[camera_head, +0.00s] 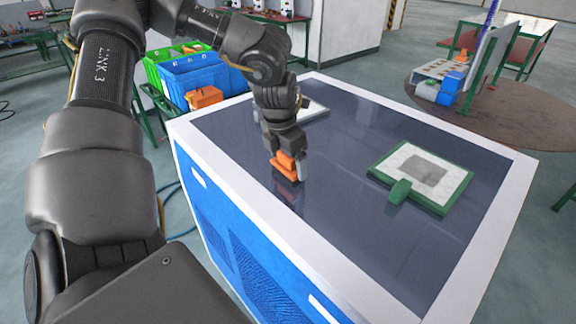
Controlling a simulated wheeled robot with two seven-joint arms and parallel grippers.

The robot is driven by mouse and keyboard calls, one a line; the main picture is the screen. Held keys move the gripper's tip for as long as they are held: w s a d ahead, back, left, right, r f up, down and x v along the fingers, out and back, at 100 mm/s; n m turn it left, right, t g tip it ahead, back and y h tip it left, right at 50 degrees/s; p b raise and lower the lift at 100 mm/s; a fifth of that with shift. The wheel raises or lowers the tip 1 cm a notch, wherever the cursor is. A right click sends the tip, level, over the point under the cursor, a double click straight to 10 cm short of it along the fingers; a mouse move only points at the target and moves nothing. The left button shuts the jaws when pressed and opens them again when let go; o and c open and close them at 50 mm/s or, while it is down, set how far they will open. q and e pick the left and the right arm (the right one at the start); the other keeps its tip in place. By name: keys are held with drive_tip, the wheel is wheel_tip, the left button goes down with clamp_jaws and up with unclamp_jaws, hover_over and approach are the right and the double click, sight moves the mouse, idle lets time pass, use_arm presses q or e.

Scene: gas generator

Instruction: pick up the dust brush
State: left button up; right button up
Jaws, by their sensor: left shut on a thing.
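My left gripper (286,152) reaches down over the left part of the dark top of a blue and white cabinet (345,150). It is shut on a small orange thing (283,166), which I take to be the dust brush; the fingers and hand cover much of it. A reddish reflection shows on the glossy top just below it. I cannot tell whether it touches the top. My right gripper is not in view.
A green-framed board with a grey patch (426,172) lies on the cabinet's right side. A pale flat piece (312,111) lies behind my gripper. Blue (203,78) and green (160,68) bins stand behind to the left. The cabinet top's front is clear.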

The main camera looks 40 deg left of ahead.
use_arm(q)
drive_tip(key=shift+w+r, duration=0.1)
drive_tip(key=shift+r, duration=0.15)
wheel_tip(320, 180, up, 8)
drive_tip(key=b, duration=0.3)
drive_tip(key=shift+r, duration=0.75)
drive_tip(key=o, duration=0.5)
drive_tip(key=shift+c, duration=0.2)
drive_tip(key=c, duration=0.3)
